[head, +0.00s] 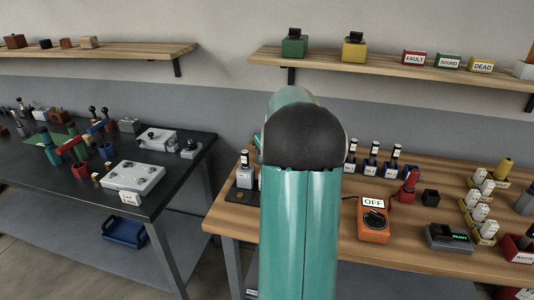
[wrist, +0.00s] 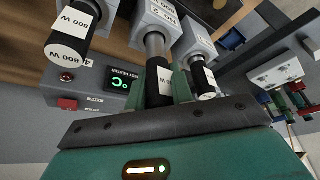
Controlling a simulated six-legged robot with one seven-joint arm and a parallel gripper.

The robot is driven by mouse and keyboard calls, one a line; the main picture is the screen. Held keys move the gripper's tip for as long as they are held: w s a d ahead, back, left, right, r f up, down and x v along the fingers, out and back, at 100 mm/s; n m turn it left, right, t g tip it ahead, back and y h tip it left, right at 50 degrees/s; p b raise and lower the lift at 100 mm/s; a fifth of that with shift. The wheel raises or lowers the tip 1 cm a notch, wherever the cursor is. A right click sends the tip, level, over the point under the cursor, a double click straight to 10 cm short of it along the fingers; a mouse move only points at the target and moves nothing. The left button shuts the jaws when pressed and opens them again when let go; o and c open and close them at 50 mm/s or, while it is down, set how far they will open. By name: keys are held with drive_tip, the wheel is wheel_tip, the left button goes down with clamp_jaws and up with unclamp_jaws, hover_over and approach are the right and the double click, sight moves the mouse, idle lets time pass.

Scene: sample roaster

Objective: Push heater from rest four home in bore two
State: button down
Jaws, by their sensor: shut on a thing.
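In the wrist view, my gripper (wrist: 163,88) is shut on the black grip of a heater (wrist: 158,82) with a white 800 W label. The heater's bare metal shaft runs up to a grey block (wrist: 153,17) with a partly readable number label, and a length of shaft shows between block and grip. Another 800 W heater (wrist: 69,42) stands in a block to the left, and a further heater (wrist: 202,78) in a block to the right. In the head view, my arm hides the gripper and the held heater.
A grey panel with a display (wrist: 123,86) and red switch (wrist: 67,104) lies left of the held heater. In the head view, several heaters (head: 372,158) stand in blocks right of my arm. An orange OFF box (head: 373,222) sits in front. A black table (head: 190,165) stands left.

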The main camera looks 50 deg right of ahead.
drive_tip(key=shift+f, duration=0.9)
drive_tip(key=shift+f, duration=0.35)
drive_tip(key=shift+f, duration=0.25)
drive_tip(key=c, duration=1.1)
unclamp_jaws()
drive_tip(key=shift+c, duration=0.2)
drive_tip(key=v, duration=1.4)
drive_tip(key=shift+d, duration=0.1)
